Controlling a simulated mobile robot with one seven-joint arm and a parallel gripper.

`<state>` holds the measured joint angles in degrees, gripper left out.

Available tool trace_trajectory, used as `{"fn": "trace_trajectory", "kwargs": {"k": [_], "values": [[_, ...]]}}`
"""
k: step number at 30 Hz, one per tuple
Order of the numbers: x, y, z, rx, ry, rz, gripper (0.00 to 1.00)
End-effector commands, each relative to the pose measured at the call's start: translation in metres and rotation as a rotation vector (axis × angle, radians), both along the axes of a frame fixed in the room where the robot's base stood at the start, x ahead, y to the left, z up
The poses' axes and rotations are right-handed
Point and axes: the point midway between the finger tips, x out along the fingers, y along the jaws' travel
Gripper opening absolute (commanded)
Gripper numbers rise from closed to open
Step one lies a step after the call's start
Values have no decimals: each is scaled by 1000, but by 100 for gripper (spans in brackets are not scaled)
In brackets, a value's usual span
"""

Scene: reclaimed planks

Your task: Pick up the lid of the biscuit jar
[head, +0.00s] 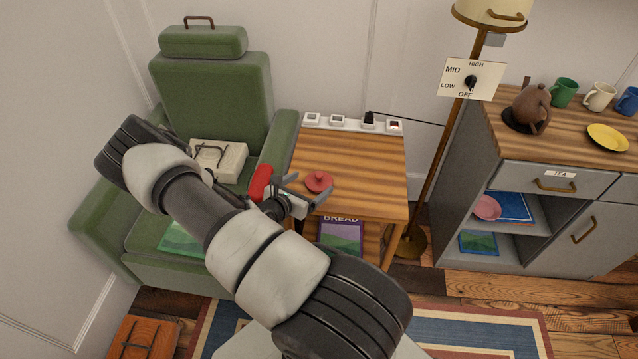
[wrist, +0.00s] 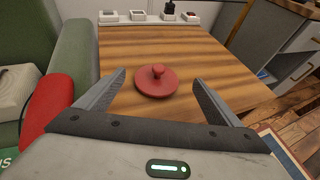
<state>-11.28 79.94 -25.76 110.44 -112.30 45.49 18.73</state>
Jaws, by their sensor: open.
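A round red lid with a small knob (head: 319,182) lies on the wooden side table (head: 360,170). In the wrist view the lid (wrist: 156,82) lies flat on the striped top, ahead of my fingers and roughly centred between them. No jar shows under it, and I cannot identify the biscuit jar in either view. My gripper (head: 302,193) is at the table's left front edge, close to the lid and apart from it. In the wrist view my gripper (wrist: 158,85) has its two fingers spread wide with nothing between them.
A power strip (head: 352,123) runs along the table's back edge. The green armchair (head: 220,100) stands close on the left, with a cream box (head: 217,158) on it. A lamp pole (head: 445,140) and a grey cabinet (head: 460,180) stand to the right. The tabletop around the lid is clear.

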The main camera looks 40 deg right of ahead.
Motion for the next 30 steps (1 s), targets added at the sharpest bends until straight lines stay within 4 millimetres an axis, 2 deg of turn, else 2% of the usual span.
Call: {"fn": "trace_trajectory", "kwargs": {"k": [3,10,18,27,30], "values": [[4,-14,-7,0,0,-1,87],[8,-27,-15,0,-1,-2,87],[19,-58,-35,1,0,-2,87],[21,-63,-35,1,0,-1,87],[21,-63,-35,1,0,-1,72]]}}
